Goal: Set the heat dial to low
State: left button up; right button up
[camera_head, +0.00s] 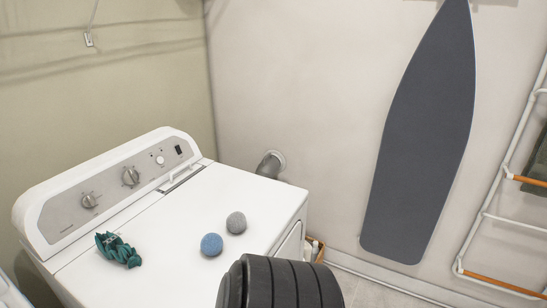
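A white dryer (160,232) stands at the left with a raised control panel (62,213) along its back. The panel carries a larger silver dial (130,176) in the middle and another silver dial (89,200) toward the left. A small white knob (160,160) and a dark switch (179,150) are at the right end. The labels are too small to read, so I cannot tell which dial is for heat or where it points. Neither of my grippers shows.
A blue ball (211,244), a grey ball (236,222) and a crumpled teal cloth item (118,250) lie on the dryer top. A dark ribbed part (282,284) blocks the bottom middle. An ironing board (425,140) and a rack (500,216) stand at the right.

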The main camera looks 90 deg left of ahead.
aim_at(87, 201)
jog(key=u, duration=4.6)
jog(key=l+u, duration=0.25)
jog(key=u, duration=0.15)
jog(key=k+l+u, duration=0.15)
jog(key=u, duration=0.25)
jog(key=k+l+u, duration=0.1)
jog(key=l+u, duration=0.35)
jog(key=k+u, duration=0.15)
jog(key=u, duration=0.25)
